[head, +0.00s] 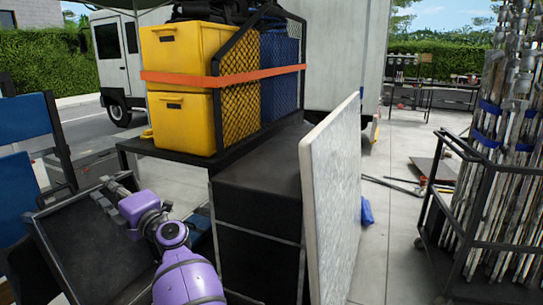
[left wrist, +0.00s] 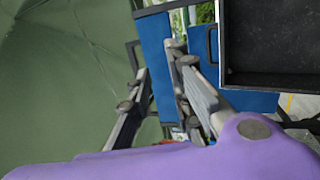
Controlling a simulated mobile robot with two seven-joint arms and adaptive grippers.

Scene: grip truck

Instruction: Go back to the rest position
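My left arm is purple and rises from the bottom of the head view. Its grey gripper (head: 112,190) is over the upper edge of a tilted black tray or panel (head: 95,250); I cannot tell whether they touch. In the left wrist view the gripper (left wrist: 156,65) shows two grey fingers spread apart with nothing between them. Blue panels are behind the fingers there, and a black tray (left wrist: 275,78) is at the upper right. My right gripper is in neither view.
Yellow bins (head: 183,95) sit strapped on a cart (head: 160,157) at centre. A pale upright board (head: 335,190) leans beside a black case (head: 258,185). A rack of metal stands (head: 500,160) is at right. Pavement (head: 395,230) between board and rack is mostly clear.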

